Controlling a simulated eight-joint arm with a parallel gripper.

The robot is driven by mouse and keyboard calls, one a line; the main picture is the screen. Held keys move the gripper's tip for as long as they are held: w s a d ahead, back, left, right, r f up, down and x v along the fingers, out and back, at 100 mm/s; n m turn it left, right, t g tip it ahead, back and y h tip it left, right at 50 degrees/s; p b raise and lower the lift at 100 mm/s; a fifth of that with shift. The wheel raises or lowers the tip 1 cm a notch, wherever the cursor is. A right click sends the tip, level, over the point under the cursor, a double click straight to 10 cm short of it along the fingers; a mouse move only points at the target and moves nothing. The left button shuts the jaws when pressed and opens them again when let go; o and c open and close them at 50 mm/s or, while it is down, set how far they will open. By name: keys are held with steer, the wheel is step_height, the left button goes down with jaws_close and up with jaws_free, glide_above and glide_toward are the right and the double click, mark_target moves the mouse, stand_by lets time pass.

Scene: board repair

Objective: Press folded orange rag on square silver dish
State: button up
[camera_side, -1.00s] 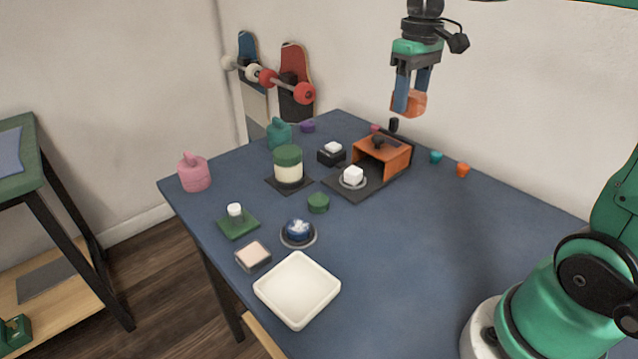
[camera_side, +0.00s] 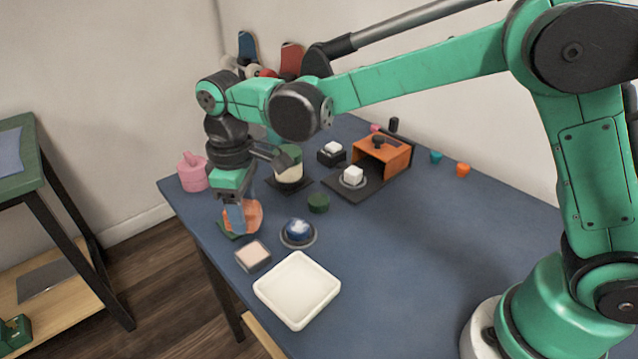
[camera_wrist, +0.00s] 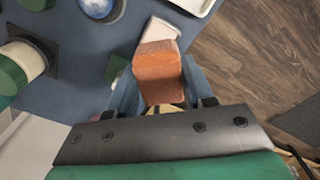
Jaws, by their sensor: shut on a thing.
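My gripper (camera_side: 238,222) is shut on the folded orange rag (camera_side: 255,214). It holds the rag over the left front of the table, in front of the green square plate in the side view. The square silver dish (camera_side: 252,257), with a pale pink fill, sits on the table just below and in front of the rag. In the wrist view the rag (camera_wrist: 158,72) is between the blue fingers, and the dish (camera_wrist: 160,30) shows just beyond it, partly covered. A gap between rag and dish shows in the side view.
A white square tray (camera_side: 297,290) and a round dish with a blue-and-white thing (camera_side: 298,233) stand close to the silver dish. The green plate (camera_side: 228,230) is mostly hidden by my gripper. A pink jar (camera_side: 192,175) stands behind. The table's right side is clear.

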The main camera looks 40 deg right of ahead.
mark_target(253, 253)
steer(key=shift+f, duration=2.85)
steer(key=shift+f, duration=0.55)
steer(key=shift+r, duration=3.55)
steer(key=shift+d, duration=0.1)
